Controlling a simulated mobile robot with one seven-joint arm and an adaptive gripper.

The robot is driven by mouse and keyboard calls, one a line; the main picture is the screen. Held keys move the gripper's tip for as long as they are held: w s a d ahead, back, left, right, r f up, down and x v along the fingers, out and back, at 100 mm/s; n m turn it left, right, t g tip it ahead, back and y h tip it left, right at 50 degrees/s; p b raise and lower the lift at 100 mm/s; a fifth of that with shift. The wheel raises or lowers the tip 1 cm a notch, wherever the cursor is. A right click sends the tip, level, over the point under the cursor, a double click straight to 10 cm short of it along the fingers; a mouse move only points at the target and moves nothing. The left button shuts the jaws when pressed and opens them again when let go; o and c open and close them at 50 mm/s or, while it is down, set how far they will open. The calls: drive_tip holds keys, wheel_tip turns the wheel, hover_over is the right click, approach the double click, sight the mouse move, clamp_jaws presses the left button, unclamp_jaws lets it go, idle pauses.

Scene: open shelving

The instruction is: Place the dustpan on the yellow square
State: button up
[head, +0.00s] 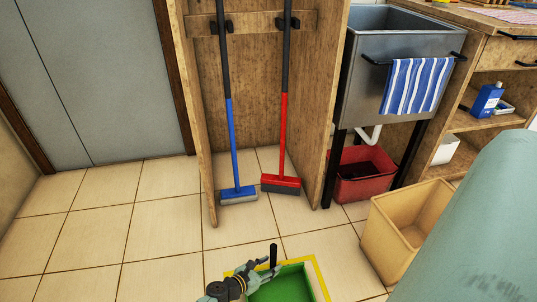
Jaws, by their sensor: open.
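The green dustpan (286,287) is at the bottom edge of the head view, partly cut off. Its dark upright handle (273,253) rises beside my gripper. The yellow square (319,272) is an outline on the floor tiles; its far and right sides show around the dustpan, and its near part is out of view. The visible part of the dustpan appears within the outline. My gripper (263,272) is open, with its fingers close to the handle; I cannot tell whether they touch it.
A tan bin (405,227) stands to the right of the square. A blue broom (237,194) and a red broom (282,182) hang in a wooden bay behind. A red crate (363,187) sits under the metal sink (400,48). Floor at left is clear.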

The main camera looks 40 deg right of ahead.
drive_tip(key=shift+r, duration=0.1)
drive_tip(key=shift+a+r, duration=0.1)
drive_tip(key=shift+a, duration=0.1)
drive_tip(key=p+v, duration=0.2)
drive_tip(key=v, duration=0.9)
drive_tip(key=shift+a, duration=0.3)
drive_tip(key=shift+r, duration=0.1)
